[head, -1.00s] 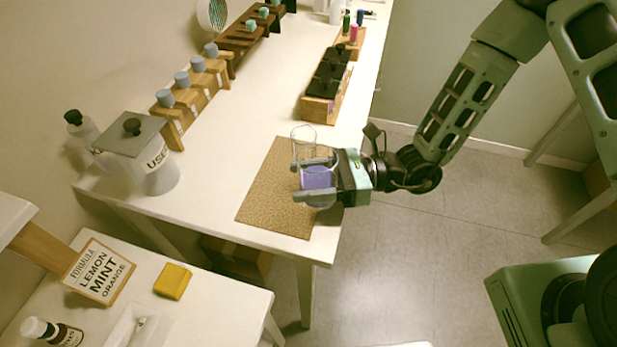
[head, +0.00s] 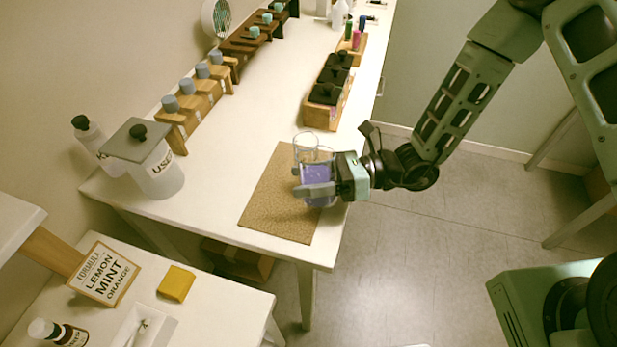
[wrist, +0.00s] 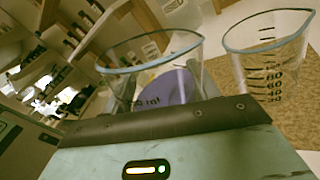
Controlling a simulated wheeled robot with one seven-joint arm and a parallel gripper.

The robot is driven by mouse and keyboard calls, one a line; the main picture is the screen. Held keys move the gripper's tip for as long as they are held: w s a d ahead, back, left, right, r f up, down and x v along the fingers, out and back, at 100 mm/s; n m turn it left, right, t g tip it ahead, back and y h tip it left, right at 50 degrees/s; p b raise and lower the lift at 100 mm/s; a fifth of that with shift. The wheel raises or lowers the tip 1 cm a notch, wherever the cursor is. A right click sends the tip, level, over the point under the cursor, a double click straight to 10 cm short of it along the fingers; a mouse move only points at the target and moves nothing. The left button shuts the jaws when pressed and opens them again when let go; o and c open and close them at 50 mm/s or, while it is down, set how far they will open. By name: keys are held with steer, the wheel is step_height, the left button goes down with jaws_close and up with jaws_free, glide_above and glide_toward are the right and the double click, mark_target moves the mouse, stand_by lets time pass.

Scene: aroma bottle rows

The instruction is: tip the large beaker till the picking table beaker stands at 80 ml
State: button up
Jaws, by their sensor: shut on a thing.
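My gripper (head: 312,187) is shut on the large beaker (head: 319,183), clear glass with purple liquid low inside. It holds the beaker over the cork mat (head: 262,207); any tilt is hard to judge from the head view. In the wrist view the held beaker (wrist: 150,62) shows its rim and the purple liquid (wrist: 174,88) behind the gripper body. A second clear beaker (head: 304,143) stands just behind it at the mat's far end. In the wrist view this marked beaker (wrist: 262,50) is at right, close beside the held one, and no liquid shows in it.
A wooden rack with black blocks (head: 325,95) stands farther back. Wooden stands with grey-capped bottles (head: 195,95) line the wall side. A lidded white container (head: 158,175) is at left. A formula card (head: 103,273) and yellow sponge (head: 176,283) lie on the near table.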

mark_target(305, 153)
steer(key=shift+w+r+m+p, duration=0.1)
steer(key=shift+w+m+p, duration=0.25)
steer(key=shift+m, duration=0.25)
steer(key=shift+m, duration=0.8)
steer(key=shift+w+a+r+p, duration=0.1)
steer(key=shift+w+r+p, duration=0.1)
steer(key=shift+r+p, duration=0.55)
steer(key=shift+w+r+p, duration=0.2)
steer(key=shift+r+p, duration=0.45)
steer(key=shift+r, duration=0.15)
steer(key=shift+w+a+r+p, duration=0.1)
steer(key=shift+w+r+p, duration=0.1)
steer(key=shift+r+p, duration=0.55)
steer(key=shift+w+f+m, duration=0.15)
steer(key=shift+f+m, duration=0.15)
steer(key=shift+m, duration=0.4)
steer(key=shift+r+m+g+h+p, duration=0.3)
steer(key=shift+r+m+g+p, duration=0.15)
steer(key=shift+m+p, duration=0.4)
stand_by(0.4)
steer(key=shift+f+t, duration=0.15)
steer(key=shift+t, duration=0.1)
stand_by(0.6)
steer(key=shift+p, duration=0.45)
stand_by(1.0)
